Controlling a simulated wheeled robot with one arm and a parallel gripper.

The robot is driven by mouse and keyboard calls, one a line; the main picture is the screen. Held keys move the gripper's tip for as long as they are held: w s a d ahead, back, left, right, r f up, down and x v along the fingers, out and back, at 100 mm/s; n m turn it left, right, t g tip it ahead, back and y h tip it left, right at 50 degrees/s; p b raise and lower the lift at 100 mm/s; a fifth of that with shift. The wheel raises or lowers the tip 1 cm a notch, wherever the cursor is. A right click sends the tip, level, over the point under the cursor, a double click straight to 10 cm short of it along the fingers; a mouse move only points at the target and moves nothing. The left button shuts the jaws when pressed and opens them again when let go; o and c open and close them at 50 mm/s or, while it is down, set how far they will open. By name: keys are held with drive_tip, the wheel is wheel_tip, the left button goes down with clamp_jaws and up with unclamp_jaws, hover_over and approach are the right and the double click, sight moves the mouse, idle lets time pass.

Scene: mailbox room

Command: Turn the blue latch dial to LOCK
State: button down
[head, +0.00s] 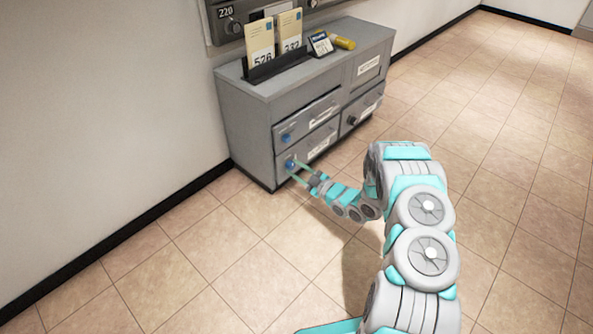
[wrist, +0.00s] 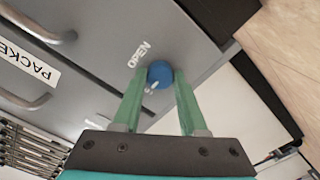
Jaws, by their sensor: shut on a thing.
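The blue latch dial (wrist: 159,74) sits on the grey lower drawer front of the cabinet, and it also shows in the head view (head: 290,164). A white word OPEN is printed beside it in the wrist view. A small pale mark shows on the dial's near edge. My gripper (wrist: 160,82) has its two green fingers on either side of the dial, shut on it. In the head view my gripper (head: 297,171) reaches the lower left drawer from the front. No LOCK label is readable in either view.
A second blue dial (head: 286,138) is on the drawer above. The grey cabinet (head: 240,83) carries a black rack (head: 277,67) with numbered envelopes, a small sign (head: 320,43) and a yellow object (head: 342,42). Drawer handles (wrist: 40,30) stick out beside my gripper. The tiled floor in front is clear.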

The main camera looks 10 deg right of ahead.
drive_tip(key=shift+c, duration=2.2)
unclamp_jaws()
drive_tip(key=v, duration=0.7)
drive_tip(key=shift+s+d+p, duration=0.25)
drive_tip(key=shift+s+p, duration=0.05)
drive_tip(key=shift+p, duration=0.1)
